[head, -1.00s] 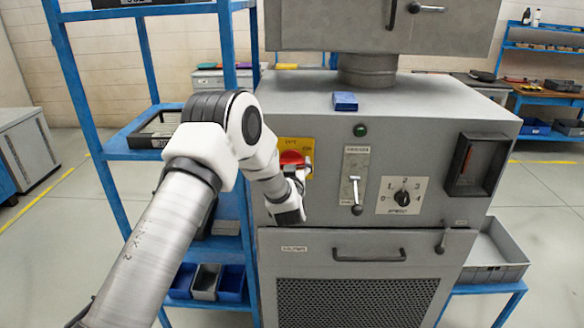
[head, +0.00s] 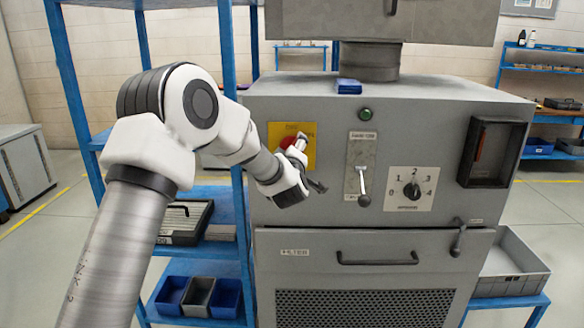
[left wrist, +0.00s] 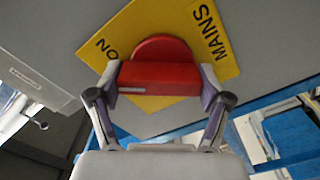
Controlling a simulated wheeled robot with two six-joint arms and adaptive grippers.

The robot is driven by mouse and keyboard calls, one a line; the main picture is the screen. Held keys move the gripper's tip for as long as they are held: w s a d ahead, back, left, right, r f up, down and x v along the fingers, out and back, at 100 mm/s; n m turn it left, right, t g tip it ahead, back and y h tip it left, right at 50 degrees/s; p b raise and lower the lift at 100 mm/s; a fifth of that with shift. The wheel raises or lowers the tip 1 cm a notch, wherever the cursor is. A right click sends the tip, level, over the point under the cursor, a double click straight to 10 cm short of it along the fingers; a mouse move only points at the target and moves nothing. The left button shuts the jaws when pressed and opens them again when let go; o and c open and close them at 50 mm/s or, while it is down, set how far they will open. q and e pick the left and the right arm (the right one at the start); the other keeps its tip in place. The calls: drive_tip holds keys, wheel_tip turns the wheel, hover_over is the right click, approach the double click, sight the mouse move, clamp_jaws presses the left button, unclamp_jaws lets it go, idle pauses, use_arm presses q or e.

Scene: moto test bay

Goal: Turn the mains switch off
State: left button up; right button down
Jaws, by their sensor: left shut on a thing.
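The mains switch has a red handle (head: 287,142) on a yellow plate (head: 306,130) on the grey machine's front. In the left wrist view the red handle (left wrist: 158,76) is a bar between both fingers, and the yellow plate (left wrist: 185,22) shows the words ON and MAINS. The bar lies aslant to the plate's edges. My left gripper (head: 297,148) is shut on this handle; the wrist view shows the fingers (left wrist: 159,84) at the bar's two ends. In the head view the gripper hides part of the handle and plate. My right gripper is in neither view.
Right of the switch are a lever (head: 363,180), a numbered dial (head: 412,190) and a green button (head: 366,114). A blue box (head: 349,86) lies on the machine top. Blue shelving (head: 230,100) stands close behind my left arm. A drawer handle (head: 377,258) sticks out below.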

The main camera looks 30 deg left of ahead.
use_arm(q)
drive_tip(key=n+b, duration=0.1)
drive_tip(key=b, duration=0.1)
drive_tip(key=n+b, duration=0.4)
drive_tip(key=b, duration=0.1)
drive_tip(key=shift+f, duration=0.3)
drive_tip(key=shift+r+n+b, duration=0.25)
drive_tip(key=shift+n+b, duration=1.05)
drive_tip(key=o, duration=1.1)
drive_tip(key=shift+a, duration=0.1)
drive_tip(key=v, duration=1.2)
drive_tip(key=shift+s, duration=0.1)
